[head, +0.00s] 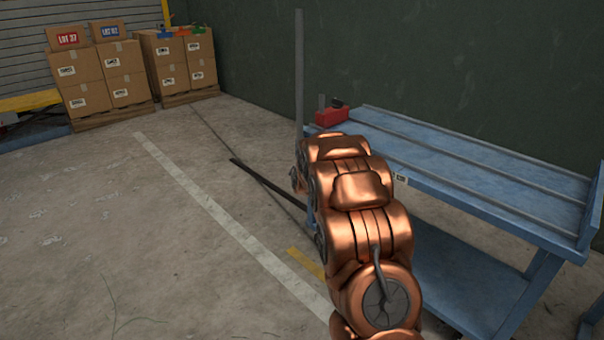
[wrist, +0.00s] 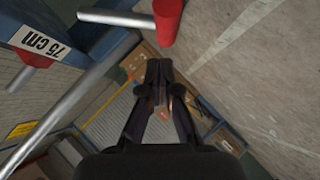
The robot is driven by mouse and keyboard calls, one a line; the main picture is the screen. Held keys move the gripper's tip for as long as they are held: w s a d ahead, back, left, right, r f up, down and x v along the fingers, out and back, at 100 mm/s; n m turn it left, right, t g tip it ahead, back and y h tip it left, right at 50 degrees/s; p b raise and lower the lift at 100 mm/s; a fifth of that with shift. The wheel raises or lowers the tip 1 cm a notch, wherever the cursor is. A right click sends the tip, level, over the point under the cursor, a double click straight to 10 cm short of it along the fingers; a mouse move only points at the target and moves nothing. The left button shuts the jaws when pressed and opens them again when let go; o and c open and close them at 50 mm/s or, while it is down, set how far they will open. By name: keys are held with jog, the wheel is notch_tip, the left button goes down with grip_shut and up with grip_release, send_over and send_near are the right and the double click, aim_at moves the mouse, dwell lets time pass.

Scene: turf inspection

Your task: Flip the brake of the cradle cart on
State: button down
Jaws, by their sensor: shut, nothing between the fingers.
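The blue cart (head: 480,215) stands on the right in the head view, with long rails along its top. Its blue frame (wrist: 105,45) fills the upper left of the wrist view, with a "75 cm" label. A grey bar with a red end (wrist: 167,18) sticks out from the frame there. I cannot tell for sure whether this is the brake lever. My gripper (wrist: 158,66) is shut and empty, its tips just below the red end in the picture. Contact cannot be told. In the head view my copper arm hides the gripper and the cart's near left corner.
A red block (head: 332,116) sits at the cart's far left corner. A tall grey post (head: 299,75) rises beside my arm. Boxes on pallets (head: 110,75) stand at the back left, a green wall (head: 420,60) behind the cart. The floor on the left is clear.

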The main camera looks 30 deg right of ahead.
jog(key=shift+d+f+n+t+h+p, duration=0.2)
jog(key=shift+f+p, duration=0.25)
jog(key=shift+f, duration=0.4)
jog(key=shift+d+f+n+t+h+p, duration=0.15)
jog(key=shift+f+h+p, duration=0.25)
jog(key=shift+f, duration=0.4)
jog(key=shift+s+f, duration=0.1)
jog(key=shift+f, duration=0.25)
jog(key=s+a+r+p, duration=0.2)
jog(key=s+a+r, duration=0.4)
jog(key=s+a, duration=0.2)
jog(key=shift+s+r+p, duration=0.25)
jog(key=shift+s+p, duration=0.05)
dwell(0.6)
